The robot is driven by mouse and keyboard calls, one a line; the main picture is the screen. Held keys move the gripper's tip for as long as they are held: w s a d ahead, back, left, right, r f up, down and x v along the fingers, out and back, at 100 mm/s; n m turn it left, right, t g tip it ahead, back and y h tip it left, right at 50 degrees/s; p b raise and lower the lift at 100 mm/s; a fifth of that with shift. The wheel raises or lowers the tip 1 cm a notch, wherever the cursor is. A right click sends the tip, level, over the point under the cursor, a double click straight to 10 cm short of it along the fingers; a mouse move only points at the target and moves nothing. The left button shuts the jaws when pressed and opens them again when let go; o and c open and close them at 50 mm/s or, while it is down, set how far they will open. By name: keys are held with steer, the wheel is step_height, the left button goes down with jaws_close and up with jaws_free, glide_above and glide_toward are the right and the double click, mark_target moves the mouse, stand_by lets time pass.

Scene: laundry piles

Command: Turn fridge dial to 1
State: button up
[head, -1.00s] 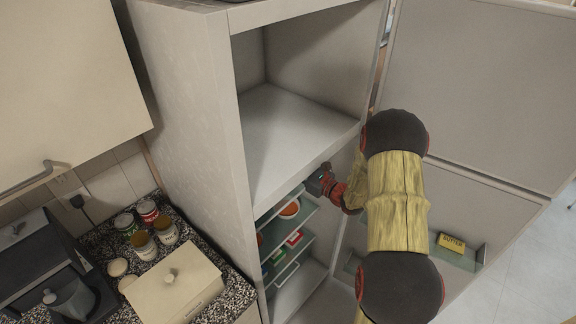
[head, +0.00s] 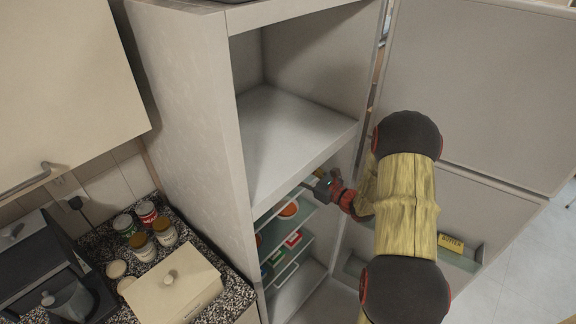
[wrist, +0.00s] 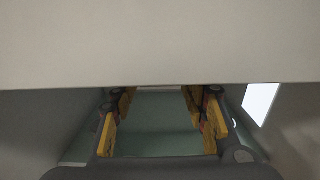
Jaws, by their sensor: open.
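The fridge (head: 240,160) stands open, its lower compartment showing glass shelves. My gripper (head: 322,184) is at the top of the lower compartment opening, just below the upper compartment's floor. In the wrist view my gripper (wrist: 160,120) shows its two yellow-padded fingers spread apart with nothing between them. A pale panel edge (wrist: 160,45) covers the upper half of the wrist view, above the fingers. A greenish glass shelf (wrist: 160,128) shows between and beyond the fingers. The dial cannot be made out in either view.
The fridge door (head: 480,95) is swung open to the right, with butter (head: 451,243) in a door shelf. Food items (head: 292,240) lie on the fridge shelves. Jars (head: 141,246) and a lidded box (head: 172,290) stand on the counter at left. The upper compartment (head: 290,135) is empty.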

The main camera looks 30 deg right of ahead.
steer(key=v, duration=0.8)
steer(key=shift+s, duration=0.1)
